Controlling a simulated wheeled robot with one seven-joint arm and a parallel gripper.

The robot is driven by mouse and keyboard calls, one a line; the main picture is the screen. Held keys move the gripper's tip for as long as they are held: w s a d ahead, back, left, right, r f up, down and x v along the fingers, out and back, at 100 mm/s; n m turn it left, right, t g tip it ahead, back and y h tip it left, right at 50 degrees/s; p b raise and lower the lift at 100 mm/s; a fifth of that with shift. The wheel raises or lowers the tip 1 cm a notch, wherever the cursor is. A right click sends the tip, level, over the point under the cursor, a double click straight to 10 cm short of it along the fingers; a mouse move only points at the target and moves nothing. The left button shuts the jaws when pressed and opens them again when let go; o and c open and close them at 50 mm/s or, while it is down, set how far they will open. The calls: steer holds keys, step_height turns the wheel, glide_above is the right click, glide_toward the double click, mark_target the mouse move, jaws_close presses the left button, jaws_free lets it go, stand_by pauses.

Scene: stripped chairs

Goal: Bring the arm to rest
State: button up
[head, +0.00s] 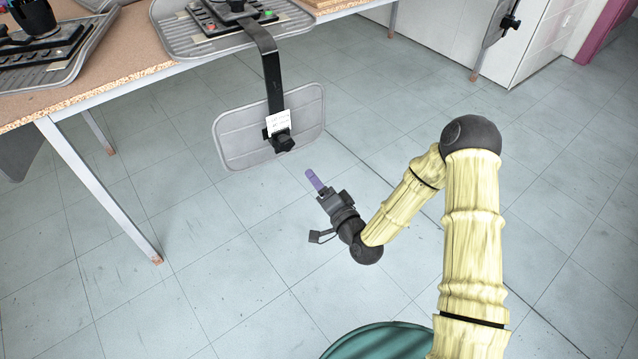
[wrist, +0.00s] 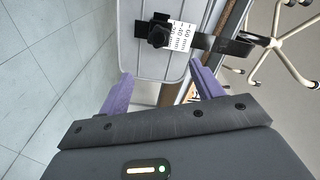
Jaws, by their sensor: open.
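My arm reaches out over the tiled floor, bent at the elbow. My gripper (head: 314,180) has purple fingers and hangs in free air below and to the right of a grey chair backrest panel (head: 232,142). In the wrist view my gripper (wrist: 160,88) is open, its two purple fingers apart with nothing between them. The grey panel (wrist: 130,40) shows beyond the fingers in that view, with a black knob and a white label. I cannot tell the exact gap to it.
A wooden-topped table (head: 140,62) at the upper left bears grey chair parts and a black pot (head: 33,18). Its metal leg (head: 100,190) stands left of my arm. A black bracket (head: 272,75) joins the panel to a seat. Open floor (head: 220,290) lies at lower left.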

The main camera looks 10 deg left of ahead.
stand_by(0.4)
steer(key=s+d+r+n+g+h+p, duration=0.1)
steer(key=s+d+r+n+g+h, duration=0.15)
steer(key=d+h, duration=0.45)
steer(key=s+d+r+n+g+h+p, duration=0.15)
steer(key=d+r+n+g, duration=0.25)
steer(key=d, duration=0.7)
steer(key=s+d+r+m+g+h+p, duration=0.1)
steer(key=s+d+r+g+h, duration=0.1)
steer(key=s+d+r, duration=0.3)
steer(key=s+d+r+m+g+h+p, duration=0.15)
steer(key=s+d+r, duration=0.25)
steer(key=s, duration=0.4)
step_height(320, 180, up, 37)
steer(key=n+p, duration=0.1)
steer(key=p, duration=3.5)
steer(key=shift+w+g+p, duration=0.2)
steer(key=shift+g+p, duration=0.15)
steer(key=shift+g, duration=0.05)
steer(key=shift+d, duration=0.1)
